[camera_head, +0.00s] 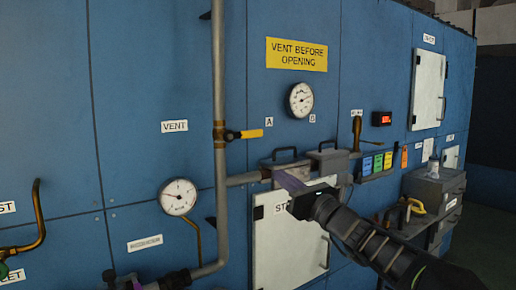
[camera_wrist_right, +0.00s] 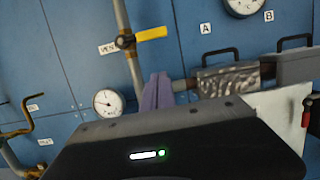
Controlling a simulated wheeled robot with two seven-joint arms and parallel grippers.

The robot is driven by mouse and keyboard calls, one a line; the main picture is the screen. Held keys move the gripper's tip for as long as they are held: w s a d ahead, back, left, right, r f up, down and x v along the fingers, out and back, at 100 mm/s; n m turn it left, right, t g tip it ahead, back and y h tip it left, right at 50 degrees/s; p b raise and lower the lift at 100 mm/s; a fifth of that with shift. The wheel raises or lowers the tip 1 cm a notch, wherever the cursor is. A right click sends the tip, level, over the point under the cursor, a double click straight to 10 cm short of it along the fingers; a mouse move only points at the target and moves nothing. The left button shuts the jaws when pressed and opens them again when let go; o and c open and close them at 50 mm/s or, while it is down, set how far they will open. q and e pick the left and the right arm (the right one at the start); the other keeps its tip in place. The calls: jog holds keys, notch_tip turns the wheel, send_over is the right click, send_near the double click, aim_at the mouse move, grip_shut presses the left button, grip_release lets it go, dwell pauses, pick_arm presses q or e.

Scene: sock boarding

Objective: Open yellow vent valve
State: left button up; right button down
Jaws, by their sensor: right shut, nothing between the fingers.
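The yellow vent valve handle (camera_head: 249,134) sticks out level to the right, across the upright grey pipe (camera_head: 219,80), from a brass valve body (camera_head: 219,132). A VENT label (camera_head: 175,126) is to its left. In the right wrist view the yellow handle (camera_wrist_right: 151,33) is above the fingers. My right gripper (camera_head: 285,178) is shut and empty, below and right of the handle and apart from it. Its purple-grey fingers (camera_wrist_right: 157,92) show close together in the wrist view. A small purple piece at the bottom left edge of the head view may be my left gripper; its jaws cannot be made out.
A white hatch (camera_head: 288,240) and two lidded ports with black handles lie behind my right gripper. A gauge (camera_head: 178,197) is left of the pipe, another (camera_head: 300,100) above right. A horizontal pipe (camera_head: 245,178) runs below the valve. The space around the yellow handle looks clear.

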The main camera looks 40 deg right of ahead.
aim_at(244, 135)
jog(key=shift+f, duration=0.1)
dwell(0.3)
jog(key=w+r+p, duration=0.6)
jog(key=w, duration=0.3)
jog(key=shift+w+r, duration=0.15)
jog(key=shift+w, duration=0.25)
jog(key=shift+d, duration=0.15)
